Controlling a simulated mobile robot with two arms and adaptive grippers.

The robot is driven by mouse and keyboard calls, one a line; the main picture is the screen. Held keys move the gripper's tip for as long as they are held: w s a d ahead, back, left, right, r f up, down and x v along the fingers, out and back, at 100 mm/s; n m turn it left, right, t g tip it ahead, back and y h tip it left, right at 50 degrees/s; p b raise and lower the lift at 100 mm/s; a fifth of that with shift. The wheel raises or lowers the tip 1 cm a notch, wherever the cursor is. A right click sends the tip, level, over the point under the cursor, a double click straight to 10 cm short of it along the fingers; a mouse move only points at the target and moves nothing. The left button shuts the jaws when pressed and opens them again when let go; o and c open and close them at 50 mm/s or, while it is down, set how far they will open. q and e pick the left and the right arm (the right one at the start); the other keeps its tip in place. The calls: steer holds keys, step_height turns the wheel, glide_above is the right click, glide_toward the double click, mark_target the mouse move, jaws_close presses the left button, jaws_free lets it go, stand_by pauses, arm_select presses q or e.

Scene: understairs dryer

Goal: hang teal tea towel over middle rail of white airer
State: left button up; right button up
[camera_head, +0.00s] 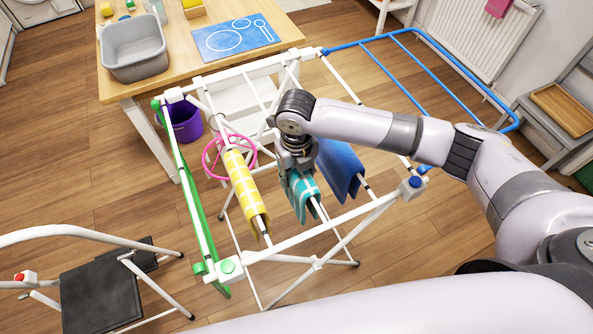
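The white airer (335,232) stands in the middle with several parallel rails. The teal tea towel (306,192), with pale stripes, is draped on the middle rail, between a yellow towel (243,183) and a blue towel (340,168). My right gripper (297,174) points down at the teal towel's far end, touching or very close to it. My wrist hides the rail there, and the fingers are too small and covered to show whether they are shut on the cloth. My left gripper is out of view.
A wooden table (175,50) with a grey tub (134,47) and blue mat (236,37) stands behind. The airer's blue wing (435,85) extends right.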

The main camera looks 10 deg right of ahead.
steer(key=o, duration=1.2)
steer(key=shift+o, duration=0.2)
steer(key=shift+r, duration=0.1)
step_height(320, 180, up, 12)
steer(key=shift+f, duration=0.1)
